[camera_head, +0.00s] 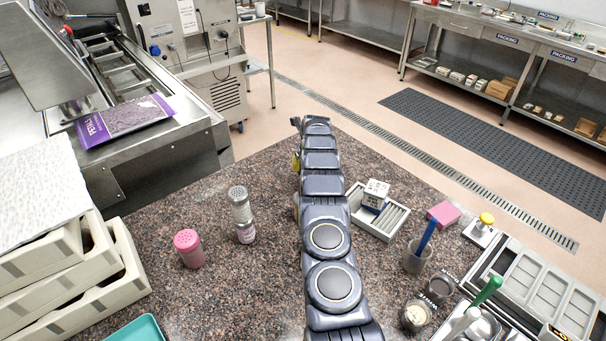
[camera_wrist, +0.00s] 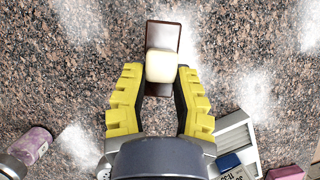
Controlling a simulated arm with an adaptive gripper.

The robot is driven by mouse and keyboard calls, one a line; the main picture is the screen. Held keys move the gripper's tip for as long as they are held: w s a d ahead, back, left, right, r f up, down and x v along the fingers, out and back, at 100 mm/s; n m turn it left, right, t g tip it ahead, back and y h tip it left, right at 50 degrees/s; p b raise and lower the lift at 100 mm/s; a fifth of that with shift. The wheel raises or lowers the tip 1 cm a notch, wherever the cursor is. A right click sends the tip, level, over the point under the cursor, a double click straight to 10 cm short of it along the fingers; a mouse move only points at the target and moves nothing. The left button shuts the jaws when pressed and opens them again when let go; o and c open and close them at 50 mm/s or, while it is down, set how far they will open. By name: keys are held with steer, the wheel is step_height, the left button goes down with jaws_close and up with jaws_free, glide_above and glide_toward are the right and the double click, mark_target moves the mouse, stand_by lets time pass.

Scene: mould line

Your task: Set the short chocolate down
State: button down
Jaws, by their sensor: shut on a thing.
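In the wrist view my gripper (camera_wrist: 161,75) is shut on a small cream-coloured block with rounded edges, the short chocolate (camera_wrist: 160,66), held between the tips of its yellow and black fingers. A dark brown, rectangular, tray-like piece (camera_wrist: 164,34) lies on the counter beyond and partly under the block in the picture. The block hides its middle. I cannot tell whether the block touches it or is above it. In the head view my arm hides the chocolate and the brown piece, and only a bit of yellow finger (camera_head: 296,162) shows.
A white slotted tray (camera_head: 386,220) with a small box (camera_head: 376,190) stands right of my arm. A pink box (camera_head: 443,214), a cup with a blue tool (camera_head: 416,260), a pink shaker (camera_head: 188,248) and a metal shaker (camera_head: 240,208) stand on the speckled counter (camera_head: 270,270).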

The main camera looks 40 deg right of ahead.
steer(key=shift+w+d+f, duration=0.3)
steer(key=shift+w+f, duration=0.1)
steer(key=shift+f, duration=0.1)
steer(key=shift+w+f, duration=0.15)
steer(key=shift+f, duration=1.65)
steer(key=c, duration=0.9)
jaws_free()
steer(key=shift+c, duration=0.2)
steer(key=shift+r, duration=0.15)
